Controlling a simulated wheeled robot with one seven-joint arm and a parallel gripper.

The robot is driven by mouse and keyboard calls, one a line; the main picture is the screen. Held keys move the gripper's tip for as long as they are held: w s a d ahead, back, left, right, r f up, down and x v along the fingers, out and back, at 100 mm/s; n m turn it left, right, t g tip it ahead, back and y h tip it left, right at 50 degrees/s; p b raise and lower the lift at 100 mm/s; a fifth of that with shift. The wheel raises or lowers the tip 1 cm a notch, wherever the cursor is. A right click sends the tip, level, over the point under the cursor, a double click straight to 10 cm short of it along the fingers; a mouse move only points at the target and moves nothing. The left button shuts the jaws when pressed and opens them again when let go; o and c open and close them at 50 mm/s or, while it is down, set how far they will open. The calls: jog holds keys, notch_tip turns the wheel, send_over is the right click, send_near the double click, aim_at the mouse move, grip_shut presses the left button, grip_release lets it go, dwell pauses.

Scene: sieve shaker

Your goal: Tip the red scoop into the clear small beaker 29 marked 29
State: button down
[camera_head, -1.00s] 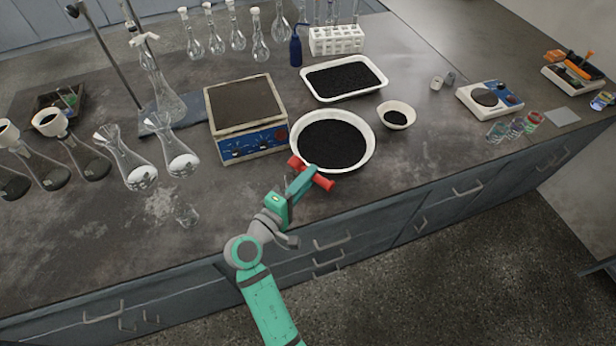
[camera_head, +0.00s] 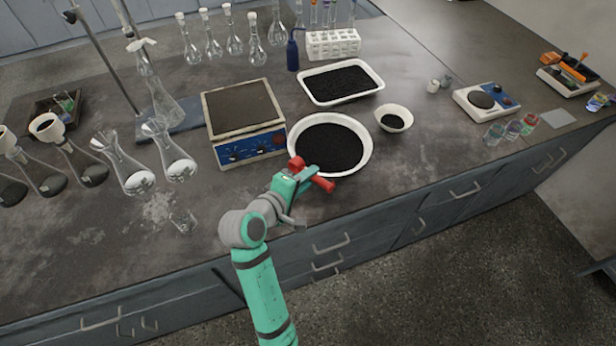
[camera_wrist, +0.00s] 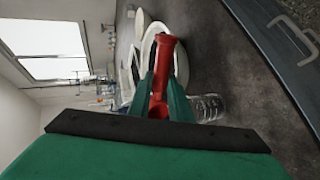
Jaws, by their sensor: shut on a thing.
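The red scoop (camera_head: 312,176) is held sideways in my gripper (camera_head: 303,178), over the front of the white round pan (camera_head: 367,150). In the wrist view the red scoop (camera_wrist: 163,65) is between the two green fingers of my gripper (camera_wrist: 163,85), which are shut on it. I cannot tell whether it holds powder. A clear small beaker (camera_head: 183,220) stands alone on the bench at the left, near the front edge. No number is legible on it. In the wrist view a clear glass (camera_wrist: 208,107) shows beside the fingers; I cannot tell which one it is.
A scale-like box (camera_head: 243,118) stands behind my gripper. A black-filled tray (camera_head: 378,82) and small bowl (camera_head: 408,121) are to the right. Flasks (camera_head: 134,180) stand at the left. Small beakers with coloured markings (camera_head: 513,129) stand far right. The front bench around the lone beaker is clear.

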jog(key=g+y, duration=0.1)
jog(key=r+g+y, duration=0.1)
jog(key=shift+w+d+r+g, duration=0.2)
jog(key=shift+w+d+g, duration=0.1)
jog(key=shift+w, duration=0.1)
jog(key=shift+g+y, duration=0.4)
jog(key=shift+d, duration=0.1)
jog(key=shift+w+r+g+y, duration=0.3)
jog(key=shift+g+y, duration=0.2)
jog(key=shift+g, duration=0.1)
jog(key=shift+g+y, duration=0.3)
jog(key=shift+y, duration=0.1)
jog(key=shift+w+d+r+m, duration=0.1)
jog(key=shift+d+r+m, duration=0.1)
jog(key=shift+r+m, duration=0.1)
jog(key=shift+a+f+g+y, duration=0.1)
jog(key=shift+f+g+y, duration=0.1)
jog(key=shift+g+y, duration=0.15)
jog(key=shift+r, duration=0.15)
jog(key=shift+g+y, duration=0.25)
jog(key=shift+g, duration=0.1)
